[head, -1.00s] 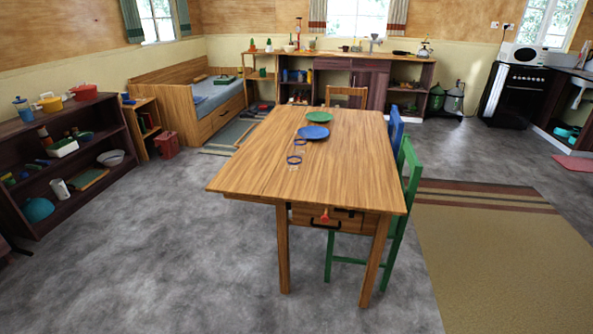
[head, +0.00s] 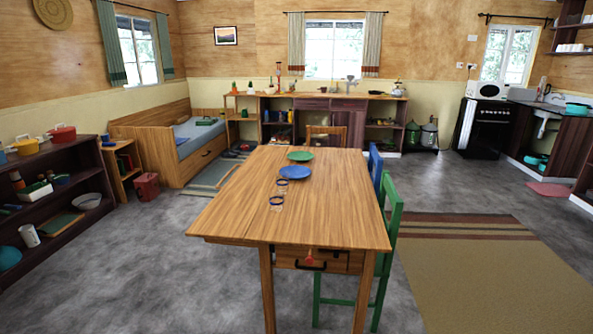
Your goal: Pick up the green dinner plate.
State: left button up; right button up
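The green dinner plate (head: 300,156) lies flat near the far end of the wooden table (head: 260,217). A larger blue plate (head: 294,171) lies just in front of it, toward me. The two plates look close together; I cannot tell whether they touch. Neither of my grippers shows in the head view.
A dark shelf (head: 85,193) stands left. Grey floor is clear left of the table.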

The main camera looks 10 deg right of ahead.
aim_at(298, 157)
jog(key=z, duration=0.2)
jog(key=k, duration=0.45)
jog(key=z, duration=1.4)
jog(key=i, duration=5.2)
jog(key=u, duration=1.5)
jog(key=i, duration=1.7)
jog(key=u, duration=1.15)
jog(key=i, duration=0.2)
jog(key=u, duration=0.1)
